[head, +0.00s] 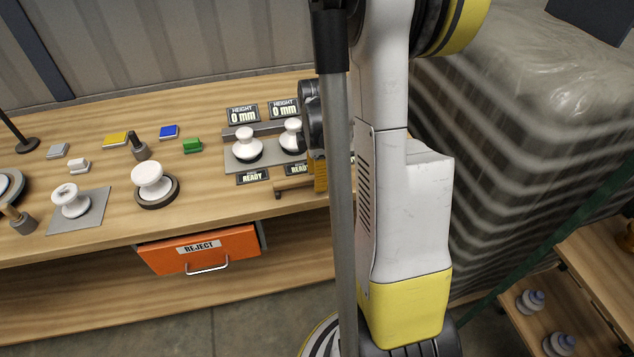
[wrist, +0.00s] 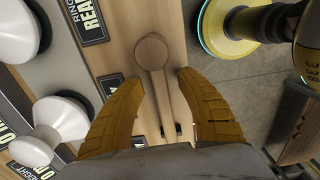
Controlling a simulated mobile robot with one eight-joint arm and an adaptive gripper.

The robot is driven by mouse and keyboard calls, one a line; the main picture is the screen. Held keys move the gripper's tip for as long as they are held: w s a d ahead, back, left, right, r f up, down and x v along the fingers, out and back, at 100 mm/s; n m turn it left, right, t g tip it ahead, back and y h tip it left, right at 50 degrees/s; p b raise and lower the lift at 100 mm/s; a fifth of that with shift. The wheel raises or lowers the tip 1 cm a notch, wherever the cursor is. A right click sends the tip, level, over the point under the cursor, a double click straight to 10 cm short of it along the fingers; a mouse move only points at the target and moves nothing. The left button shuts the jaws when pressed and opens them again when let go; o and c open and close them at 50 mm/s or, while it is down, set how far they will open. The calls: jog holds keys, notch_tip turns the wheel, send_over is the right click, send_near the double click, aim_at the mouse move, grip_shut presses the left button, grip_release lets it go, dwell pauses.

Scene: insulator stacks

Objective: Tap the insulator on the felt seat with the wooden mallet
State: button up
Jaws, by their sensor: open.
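The wooden mallet (wrist: 151,53) shows in the wrist view with its round head up and its handle running down between my fingers. My gripper (wrist: 155,82) is open around the handle, with a gap on both sides. In the head view my gripper (head: 318,172) is mostly hidden behind my pole and arm; a wooden bar (head: 292,183) beside it may be the mallet. One white insulator (head: 151,178) stands on a round dark seat (head: 155,204). Another white insulator (head: 70,202) stands on a square grey mat (head: 92,216). I cannot tell which is the felt seat.
Two insulators (head: 243,146) stand on a grey plate under height displays (head: 242,114). An orange REJECT drawer (head: 200,250) sticks out below the bench front. Small coloured blocks (head: 168,132) and a dark-handled weight (head: 138,147) stand behind. The bench front middle is clear.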

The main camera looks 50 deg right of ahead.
grip_shut()
dwell(0.3)
